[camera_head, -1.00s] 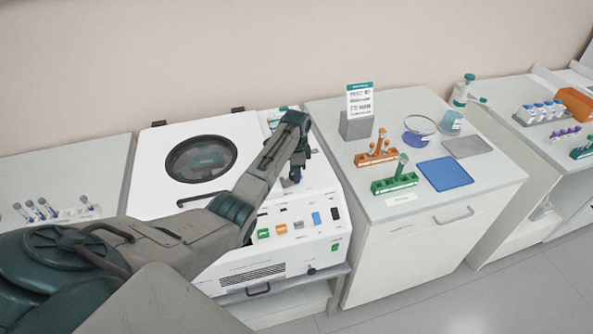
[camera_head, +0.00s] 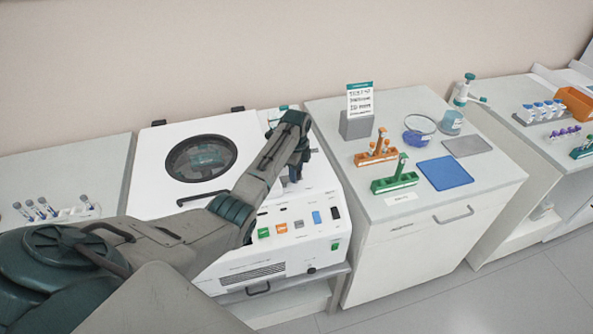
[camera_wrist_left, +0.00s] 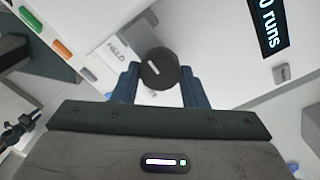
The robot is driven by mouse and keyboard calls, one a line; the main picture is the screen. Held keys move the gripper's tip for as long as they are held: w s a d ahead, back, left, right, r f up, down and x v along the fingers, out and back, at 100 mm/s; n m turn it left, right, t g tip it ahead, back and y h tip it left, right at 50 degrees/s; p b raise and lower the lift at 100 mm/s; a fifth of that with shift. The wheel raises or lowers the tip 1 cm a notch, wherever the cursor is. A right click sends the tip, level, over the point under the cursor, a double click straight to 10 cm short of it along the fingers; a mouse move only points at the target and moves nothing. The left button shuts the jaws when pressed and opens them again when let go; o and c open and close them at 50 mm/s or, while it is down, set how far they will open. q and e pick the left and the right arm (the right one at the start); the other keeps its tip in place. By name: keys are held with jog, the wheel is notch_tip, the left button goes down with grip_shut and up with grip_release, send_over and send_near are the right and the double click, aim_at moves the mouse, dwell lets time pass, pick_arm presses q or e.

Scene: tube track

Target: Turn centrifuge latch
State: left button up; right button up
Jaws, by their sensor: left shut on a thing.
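The white centrifuge (camera_head: 230,275) stands on the bench in front of me, its lid (camera_head: 155,170) with a round dark window lying shut. The latch is a dark round knob (camera_wrist_left: 160,68) with a short white mark, in the left wrist view. A label reading "HELD" is beside it. My left gripper (camera_head: 292,180) is over the right part of the centrifuge top. In the left wrist view its two blue fingers (camera_wrist_left: 160,84) are on either side of the knob, shut on it. In the head view the knob is hidden by the gripper. My right gripper is not in view.
Coloured buttons (camera_head: 281,228) line the centrifuge front. To the right, a bench holds an orange rack (camera_head: 376,158), a green rack (camera_head: 395,183), a blue mat (camera_head: 445,173) and a sign (camera_head: 360,99). Tubes (camera_head: 40,209) stand at the left.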

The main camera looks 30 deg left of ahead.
pick_arm(q)
jog(key=shift+w+a+r, duration=0.15)
jog(key=shift+a+r, duration=0.05)
jog(key=shift+r, duration=0.15)
jog(key=o, duration=0.9)
jog(key=shift+o, duration=0.4)
jog(key=shift+f, duration=0.15)
jog(key=shift+d+r+b, duration=0.1)
jog(key=shift+r+b, duration=0.2)
notch_tip(320, 180, up, 10)
jog(key=b, duration=0.3)
jog(key=shift+r, duration=0.15)
